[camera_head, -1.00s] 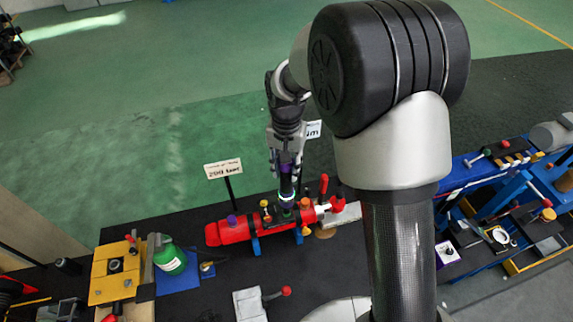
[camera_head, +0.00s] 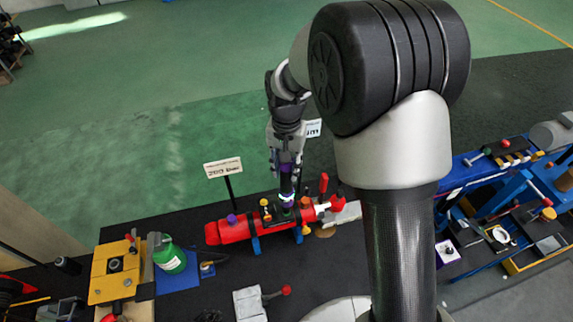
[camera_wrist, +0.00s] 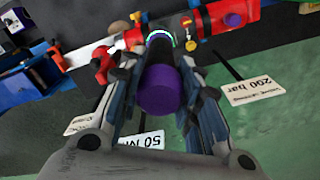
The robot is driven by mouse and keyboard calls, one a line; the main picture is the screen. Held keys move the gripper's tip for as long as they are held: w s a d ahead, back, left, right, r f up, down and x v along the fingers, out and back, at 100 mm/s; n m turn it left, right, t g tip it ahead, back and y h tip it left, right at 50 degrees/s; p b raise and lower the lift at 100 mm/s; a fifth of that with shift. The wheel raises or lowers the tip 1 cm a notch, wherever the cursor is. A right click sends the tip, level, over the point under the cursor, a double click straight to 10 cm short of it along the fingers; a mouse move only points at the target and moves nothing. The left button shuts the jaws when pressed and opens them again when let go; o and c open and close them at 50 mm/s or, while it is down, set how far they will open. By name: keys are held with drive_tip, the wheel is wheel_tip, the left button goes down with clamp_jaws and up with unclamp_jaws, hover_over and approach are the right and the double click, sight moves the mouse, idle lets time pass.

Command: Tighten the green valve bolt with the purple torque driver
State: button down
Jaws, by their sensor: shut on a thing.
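My gripper (camera_head: 286,160) is shut on the purple torque driver, which points down at the red valve body (camera_head: 236,231). The driver's purple end (camera_wrist: 166,92) shows between my fingers in the wrist view. Its lower end has a lit ring (camera_head: 286,198) and stands over the green valve bolt (camera_head: 288,212). The driver's tip hides most of the bolt, and I cannot tell how fully the two are engaged. The driver looks nearly upright.
A "200 bar" sign (camera_head: 223,168) stands behind. A green bottle (camera_head: 170,259) is at the left. Open floor lies behind.

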drive_tip(key=shift+f+b, duration=0.75)
drive_tip(key=shift+f, duration=0.2)
idle(3.3)
drive_tip(key=shift+r, duration=0.1)
